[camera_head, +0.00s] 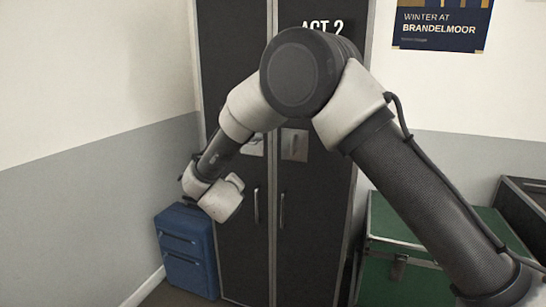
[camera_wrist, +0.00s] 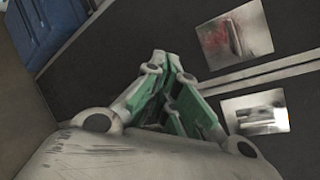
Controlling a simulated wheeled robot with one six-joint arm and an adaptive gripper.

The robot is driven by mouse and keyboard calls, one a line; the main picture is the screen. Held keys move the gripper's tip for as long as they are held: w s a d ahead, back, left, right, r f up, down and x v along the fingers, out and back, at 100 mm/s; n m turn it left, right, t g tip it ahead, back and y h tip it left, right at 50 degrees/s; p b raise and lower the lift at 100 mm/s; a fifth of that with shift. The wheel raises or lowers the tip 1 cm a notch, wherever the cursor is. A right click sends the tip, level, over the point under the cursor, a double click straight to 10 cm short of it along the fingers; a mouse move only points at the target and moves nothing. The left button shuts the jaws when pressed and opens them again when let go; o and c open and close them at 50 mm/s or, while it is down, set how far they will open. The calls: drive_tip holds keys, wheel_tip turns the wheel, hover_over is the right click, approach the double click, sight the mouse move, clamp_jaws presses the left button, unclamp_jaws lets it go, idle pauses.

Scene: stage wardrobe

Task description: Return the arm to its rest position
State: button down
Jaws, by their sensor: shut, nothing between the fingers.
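My arm rises from the lower right in the head view, bends at a dark round elbow and reaches down to the left in front of a black wardrobe (camera_head: 236,265). The white wrist end hangs near the wardrobe's left door, and the gripper's fingers are hidden there. In the wrist view my gripper (camera_wrist: 166,62) has green-padded fingers with the tips together, shut and empty. Beyond the fingers is the dark wardrobe front (camera_wrist: 110,85), with two metal plates.
The wardrobe has two shut doors with upright handles (camera_head: 282,208) and "ACT 2" lettering. A blue suitcase (camera_head: 188,255) stands at its left, also in the wrist view (camera_wrist: 42,25). A green trunk (camera_head: 390,225) stands at the right. A poster (camera_head: 440,25) hangs on the wall.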

drive_tip(key=s+a+f+n+g+y, duration=0.25)
drive_tip(key=s+n+g+y, duration=0.3)
drive_tip(key=n, duration=0.65)
drive_tip(key=s+d+r+n+g, duration=0.2)
drive_tip(key=s+d+n+g, duration=0.3)
drive_tip(key=s+d+n, duration=0.35)
drive_tip(key=s+d+r+n+h, duration=0.2)
drive_tip(key=s+d+r, duration=0.2)
drive_tip(key=s+d, duration=0.4)
drive_tip(key=s+d+r+n+h, duration=0.2)
drive_tip(key=s+d+r, duration=0.3)
drive_tip(key=d, duration=1.6)
drive_tip(key=s+d+r+n+h, duration=0.2)
drive_tip(key=s+d+r, duration=0.3)
drive_tip(key=s+d, duration=0.6)
drive_tip(key=d, duration=0.4)
drive_tip(key=shift+s+d+r, duration=0.15)
drive_tip(key=shift+s+d, duration=0.05)
drive_tip(key=shift+s, duration=0.1)
